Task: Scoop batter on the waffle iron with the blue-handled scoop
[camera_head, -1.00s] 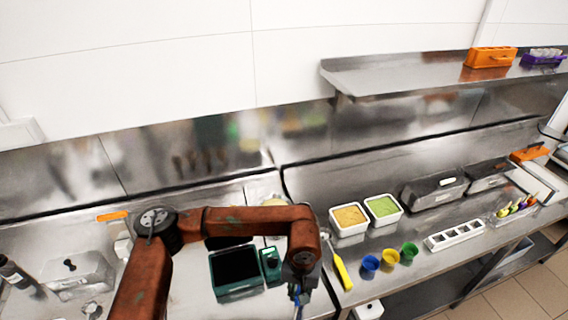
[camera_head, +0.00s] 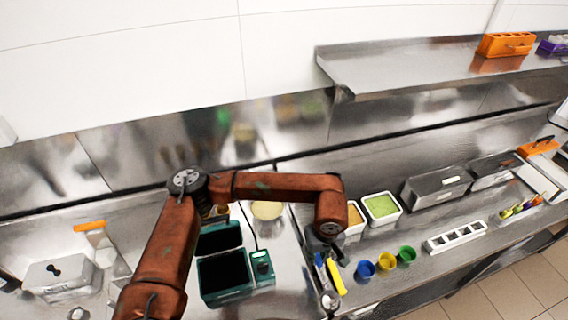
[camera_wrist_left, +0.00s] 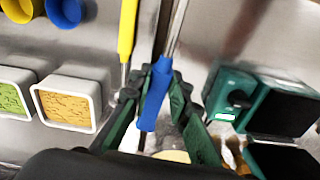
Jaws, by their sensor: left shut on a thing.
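My left gripper (camera_head: 327,253) is shut on the blue-handled scoop. The scoop's blue handle (camera_wrist_left: 156,92) sits between the fingers in the left wrist view, and its metal shaft runs up out of the picture. In the head view the scoop's metal end (camera_head: 329,300) points down near the counter's front edge. The teal waffle iron (camera_head: 222,272) stands open with dark plates, left of the gripper; it also shows at right in the left wrist view (camera_wrist_left: 283,112). A round pale-yellow thing (camera_head: 267,210), perhaps the batter, is behind the waffle iron. My right gripper is out of view.
A yellow-handled tool (camera_head: 336,278) lies close beside the scoop. White tubs with orange (camera_wrist_left: 65,108) and green (camera_head: 381,207) contents stand behind. Blue (camera_head: 366,269), yellow (camera_head: 387,262) and green (camera_head: 407,255) cups line the counter to the right.

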